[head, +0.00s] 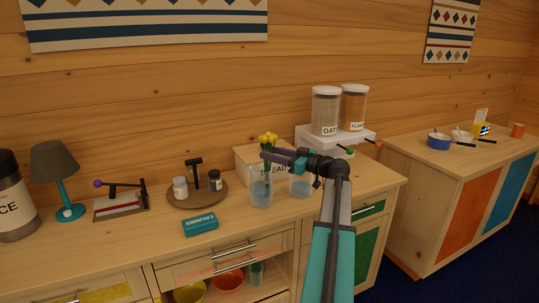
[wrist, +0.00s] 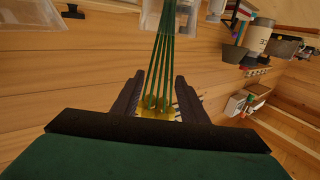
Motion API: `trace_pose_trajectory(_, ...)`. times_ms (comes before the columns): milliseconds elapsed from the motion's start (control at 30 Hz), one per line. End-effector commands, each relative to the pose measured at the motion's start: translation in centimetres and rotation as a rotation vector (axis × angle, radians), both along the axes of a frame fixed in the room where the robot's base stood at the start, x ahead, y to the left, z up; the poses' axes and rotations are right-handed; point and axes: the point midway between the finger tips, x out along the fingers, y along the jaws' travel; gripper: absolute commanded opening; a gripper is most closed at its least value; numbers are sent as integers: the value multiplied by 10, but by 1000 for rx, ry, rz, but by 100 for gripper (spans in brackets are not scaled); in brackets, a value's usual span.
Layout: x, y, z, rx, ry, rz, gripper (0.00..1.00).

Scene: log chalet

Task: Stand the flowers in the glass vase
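The yellow flowers (head: 268,138) on green stems stand upright in the head view, with their lower stems inside the clear glass vase (head: 260,188) on the counter. In the wrist view, the green stems (wrist: 164,50) run from the yellow heads into the clear vase (wrist: 183,22). My gripper (head: 270,153) is level with the upper stems, just below the blooms. In the wrist view its two dark fingers (wrist: 159,80) stand on either side of the stems, with a gap showing on both sides. The stem ends are hard to make out.
A second clear glass (head: 300,184) stands close right of the vase. A bread box (head: 246,158) is behind it. A round tray (head: 181,201) with small jars and a teal crumbs box (head: 200,224) are to the left. The counter's front strip is clear.

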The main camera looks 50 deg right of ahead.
Motion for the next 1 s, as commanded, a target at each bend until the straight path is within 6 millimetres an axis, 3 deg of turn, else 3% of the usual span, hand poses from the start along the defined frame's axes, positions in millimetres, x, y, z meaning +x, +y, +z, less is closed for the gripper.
trace_pose_trajectory(600,-95,-19,-1,-1,-1,-3,38)
trace_pose_trajectory(800,-113,-23,0,0,-1,-1,38)
trace_pose_trajectory(1000,-118,-24,0,0,-1,0,38)
